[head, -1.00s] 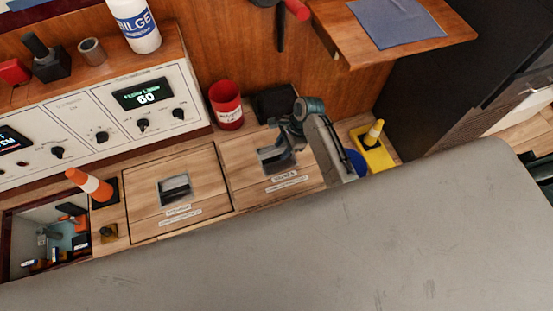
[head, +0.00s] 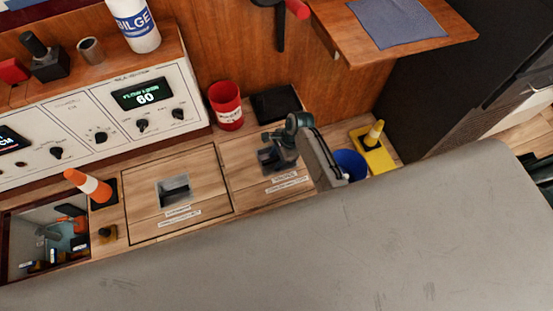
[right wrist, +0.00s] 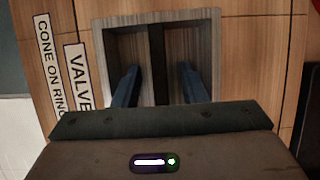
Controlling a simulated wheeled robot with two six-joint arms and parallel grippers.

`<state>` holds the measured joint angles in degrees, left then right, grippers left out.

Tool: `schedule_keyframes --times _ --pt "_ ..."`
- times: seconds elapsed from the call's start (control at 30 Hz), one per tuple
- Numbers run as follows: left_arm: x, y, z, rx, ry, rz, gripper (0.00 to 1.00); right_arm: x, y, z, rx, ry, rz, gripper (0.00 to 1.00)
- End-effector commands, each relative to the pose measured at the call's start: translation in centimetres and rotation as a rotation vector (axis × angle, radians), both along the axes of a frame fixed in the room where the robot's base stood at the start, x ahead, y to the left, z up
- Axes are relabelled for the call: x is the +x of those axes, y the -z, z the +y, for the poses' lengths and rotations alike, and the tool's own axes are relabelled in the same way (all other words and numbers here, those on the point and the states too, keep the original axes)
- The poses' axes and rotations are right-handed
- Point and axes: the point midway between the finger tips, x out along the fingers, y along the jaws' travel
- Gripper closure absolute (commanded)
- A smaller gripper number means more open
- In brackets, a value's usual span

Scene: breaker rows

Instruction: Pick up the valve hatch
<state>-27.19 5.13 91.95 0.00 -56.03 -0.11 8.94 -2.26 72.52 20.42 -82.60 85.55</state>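The valve hatch (head: 238,158) is a wooden floor panel with a label at its near edge, set flush in the floor right of another hatch. Its recessed grip shows in the right wrist view as a light frame (right wrist: 210,45) with a dark bar (right wrist: 158,60) across the middle. My right gripper (head: 270,160) is at this recess and hides most of it in the head view. In the right wrist view its two blue fingers (right wrist: 160,88) stand apart, one on each side of the bar, with gaps to it. My left gripper is out of view.
A second closed hatch (head: 150,190) lies to the left, with an orange cone (head: 90,186) and an open compartment (head: 14,240) beyond. A red can (head: 227,107), a blue bucket (head: 350,164) and a yellow wet-floor-like stand (head: 374,152) are near. A grey surface (head: 300,245) fills the foreground.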

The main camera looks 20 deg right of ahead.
Motion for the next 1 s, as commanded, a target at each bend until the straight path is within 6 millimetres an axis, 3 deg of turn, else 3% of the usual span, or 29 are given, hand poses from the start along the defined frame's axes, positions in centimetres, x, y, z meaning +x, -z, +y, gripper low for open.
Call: schedule_keyframes --times 0.13,0.33,1.0 --pt "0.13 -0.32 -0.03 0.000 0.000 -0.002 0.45 0.02 0.05 -0.02 0.000 0.000 0.000 0.62" --pt "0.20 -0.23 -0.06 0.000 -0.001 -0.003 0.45 0.02 0.13 -0.02 0.000 0.000 0.000 0.99" --pt "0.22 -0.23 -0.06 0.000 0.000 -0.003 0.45 -0.03 0.15 -0.03 0.000 0.000 0.001 1.00"
